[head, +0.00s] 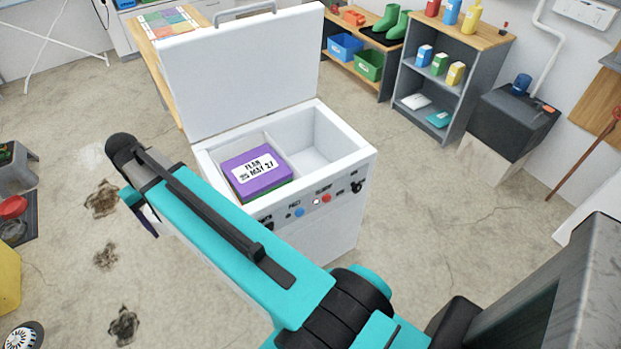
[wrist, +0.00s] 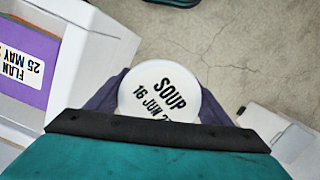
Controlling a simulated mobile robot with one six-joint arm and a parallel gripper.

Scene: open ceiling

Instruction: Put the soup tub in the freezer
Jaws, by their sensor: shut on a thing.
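The soup tub (wrist: 160,88) has a round white lid marked "SOUP" with a June date. My gripper (wrist: 160,100) is shut on it, with a dark finger on each side. In the head view my gripper (head: 146,218) is at the left end of my arm, left of the freezer, and the tub is hidden. The white freezer (head: 365,160) stands in the middle with its lid (head: 240,70) raised. A divider splits it into two compartments. A purple flan box (head: 258,172) fills much of the left one; the right one (head: 312,140) looks empty.
The freezer's wall (wrist: 85,50) is left of the tub in the wrist view. A grey shelf (head: 440,85) and a dark box on a pale block (head: 508,118) stand behind right. A grey stool (head: 15,178) is at far left. Floor around the freezer is mostly clear.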

